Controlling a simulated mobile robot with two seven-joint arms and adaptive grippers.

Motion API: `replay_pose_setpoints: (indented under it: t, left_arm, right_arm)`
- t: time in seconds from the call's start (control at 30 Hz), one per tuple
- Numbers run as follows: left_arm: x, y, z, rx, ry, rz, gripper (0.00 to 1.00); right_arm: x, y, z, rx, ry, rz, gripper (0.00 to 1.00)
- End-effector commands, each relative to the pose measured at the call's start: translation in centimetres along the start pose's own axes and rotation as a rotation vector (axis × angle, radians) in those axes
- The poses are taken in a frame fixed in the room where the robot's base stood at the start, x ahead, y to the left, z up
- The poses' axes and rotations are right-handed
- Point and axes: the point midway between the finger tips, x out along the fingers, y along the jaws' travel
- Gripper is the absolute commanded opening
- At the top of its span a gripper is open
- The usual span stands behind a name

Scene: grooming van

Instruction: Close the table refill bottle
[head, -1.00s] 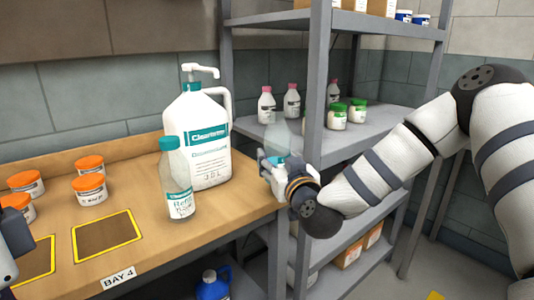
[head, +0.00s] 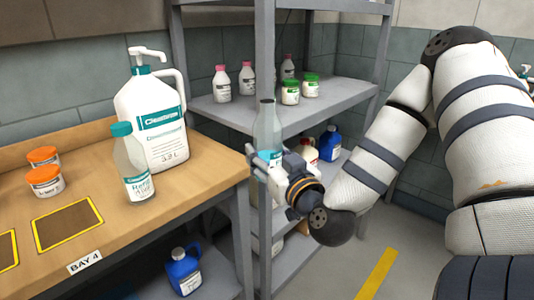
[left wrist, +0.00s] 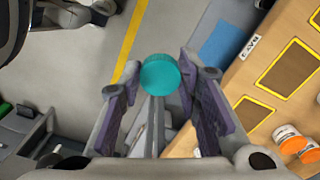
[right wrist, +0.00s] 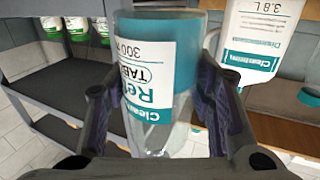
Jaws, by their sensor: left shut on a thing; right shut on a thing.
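The table refill bottle (head: 267,130) is clear, with some teal liquid low inside and a white and teal label, and no cap shows on its neck. My right gripper (head: 270,170) is shut on its lower body and holds it upright in the air, off the bench's right end. The bottle fills the middle of the right wrist view (right wrist: 158,85), which is upside down. A round teal cap (left wrist: 160,75) sits between the fingertips of my left gripper (left wrist: 160,88), which is shut on it. The left gripper is outside the head view.
A second refill bottle with a teal cap (head: 133,165) stands on the bench (head: 205,180) before a large pump jug (head: 152,120). Orange-lidded jars (head: 45,180) are at left. A grey shelf rack (head: 222,110) stands close behind the held bottle.

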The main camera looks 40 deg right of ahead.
Motion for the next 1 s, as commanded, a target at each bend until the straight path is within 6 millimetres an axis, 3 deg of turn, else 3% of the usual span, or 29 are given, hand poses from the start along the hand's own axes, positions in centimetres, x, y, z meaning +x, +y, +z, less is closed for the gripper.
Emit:
replay_pose_setpoints:
  t: [0.03,0.17,0.37,0.47,0.57,0.67,0.8,1.0]
  left_arm:
    - [0.0,0.0,0.0,0.000,0.000,0.000,0.22]
    - [0.0,0.0,0.0,0.000,0.000,0.000,0.22]
    - [0.0,0.0,0.0,-0.002,0.000,0.000,0.22]
    - [1.0,-0.5,0.2,-0.052,-0.001,0.002,0.22]
    - [3.7,-1.7,0.8,-0.190,-0.004,0.008,0.22]
    - [7.7,-3.2,2.0,-0.399,-0.006,0.012,0.22]
    - [12.8,-4.8,4.4,-0.698,-0.007,0.010,0.22]
    - [17.3,-5.7,7.4,-0.991,-0.003,0.001,0.22]
  right_arm:
    - [0.0,0.0,0.0,0.000,0.001,0.000,0.26]
    - [0.0,0.0,0.0,0.000,0.001,0.000,0.00]
    - [0.0,-0.1,0.0,0.000,0.001,-0.002,0.00]
    - [-0.1,-0.9,0.4,-0.002,-0.001,-0.038,0.00]
    - [-0.8,-3.3,1.6,-0.004,-0.005,-0.140,0.00]
    - [-2.4,-7.0,3.5,-0.004,-0.009,-0.299,0.00]
    - [-6.0,-12.1,6.1,-0.001,-0.008,-0.533,0.00]
    - [-10.9,-16.6,8.2,0.001,-0.001,-0.763,0.00]
